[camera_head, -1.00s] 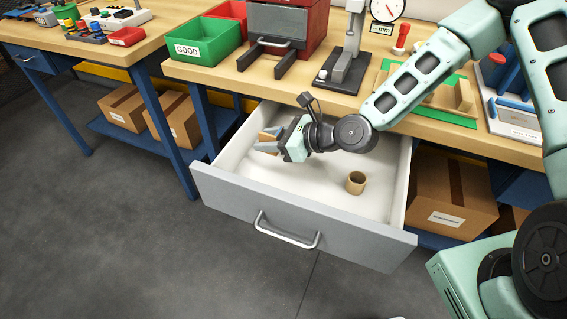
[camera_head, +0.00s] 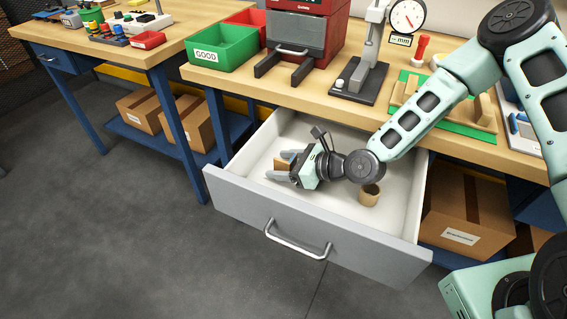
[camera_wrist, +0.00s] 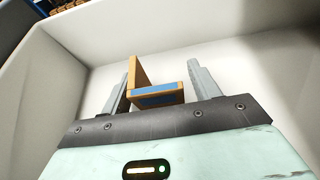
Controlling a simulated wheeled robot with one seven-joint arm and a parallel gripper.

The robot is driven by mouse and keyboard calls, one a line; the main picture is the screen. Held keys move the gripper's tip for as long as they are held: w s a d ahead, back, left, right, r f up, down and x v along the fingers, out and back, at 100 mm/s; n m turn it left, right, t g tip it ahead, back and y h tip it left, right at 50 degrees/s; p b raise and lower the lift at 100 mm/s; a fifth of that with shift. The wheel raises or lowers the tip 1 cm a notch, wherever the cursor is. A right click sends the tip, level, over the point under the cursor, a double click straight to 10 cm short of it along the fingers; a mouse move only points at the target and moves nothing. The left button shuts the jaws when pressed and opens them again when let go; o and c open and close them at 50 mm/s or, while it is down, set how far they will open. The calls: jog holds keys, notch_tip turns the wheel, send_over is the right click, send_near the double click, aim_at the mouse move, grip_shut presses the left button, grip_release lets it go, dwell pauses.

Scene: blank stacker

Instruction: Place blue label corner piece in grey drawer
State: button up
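The corner piece (camera_wrist: 158,95) is an L-shaped tan block with a blue label on its near face. It is inside the grey-fronted drawer (camera_head: 310,235), near the left end, and also shows in the head view (camera_head: 281,163). My gripper (camera_head: 284,164) reaches down into the drawer from the right. In the wrist view its two fingers (camera_wrist: 160,88) stand apart on either side of the piece. The left finger is close against it and a narrow gap shows at the right finger. The piece appears to rest on the white drawer floor.
A tan cylinder (camera_head: 369,195) stands in the drawer's right part, below my arm. The workbench (camera_head: 240,83) above carries a green GOOD bin (camera_head: 224,46), a red and grey stacker (camera_head: 305,40) and a dial gauge stand (camera_head: 365,75). The drawer's walls surround my gripper.

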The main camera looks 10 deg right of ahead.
jog(key=shift+r, duration=0.25)
jog(key=v, duration=1.2)
